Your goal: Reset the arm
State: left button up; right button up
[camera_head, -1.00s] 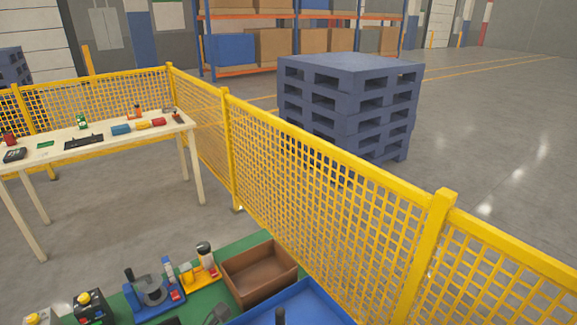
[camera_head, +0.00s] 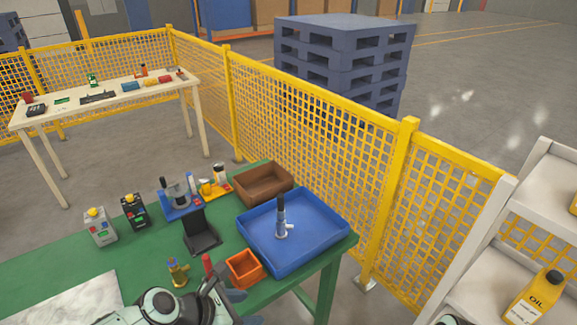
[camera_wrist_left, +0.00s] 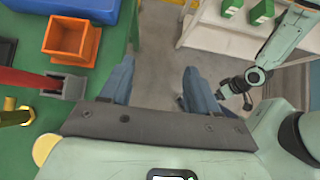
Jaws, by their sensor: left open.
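My left gripper (camera_head: 243,306) is low in the head view, at the front edge of the green workbench (camera_head: 65,267). In the left wrist view its two blue-grey fingers (camera_wrist_left: 160,70) stand apart with only floor between them, so it is open and empty. My left arm (camera_head: 165,305) comes in at the bottom edge. My right arm shows in the left wrist view, with its dark gripper (camera_wrist_left: 240,92) at the right; its jaws are too small to read.
An orange bin (camera_head: 246,270), a blue tray (camera_head: 318,232) holding an upright grey-and-black part (camera_head: 281,215), and a brown box (camera_head: 263,183) stand on the bench. A red-handled tool (camera_head: 207,266) is close beside the left gripper. A white shelf (camera_head: 490,275) with an oil can (camera_head: 535,297) is at right.

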pick_arm(q)
jog(key=s+a+f+m+g+y+p, duration=0.1)
jog(key=s+a+f+m+g+y, duration=0.3)
jog(key=f, duration=0.8)
jog(key=s+a+f+m+t+p, duration=0.1)
jog(key=f+m, duration=0.5)
jog(key=f, duration=0.6)
jog(key=s+d+f+m+g+p, duration=0.1)
jog(key=s+d+f+m+g, duration=0.1)
jog(key=s+f+m, duration=0.9)
jog(key=s+f+g, duration=0.1)
jog(key=s+f, duration=0.1)
jog(key=s, duration=0.3)
pick_arm(e)
jog(key=r, duration=0.2)
jog(key=w+r, duration=0.1)
jog(key=shift+w+r, duration=0.2)
jog(key=shift+r, duration=0.15)
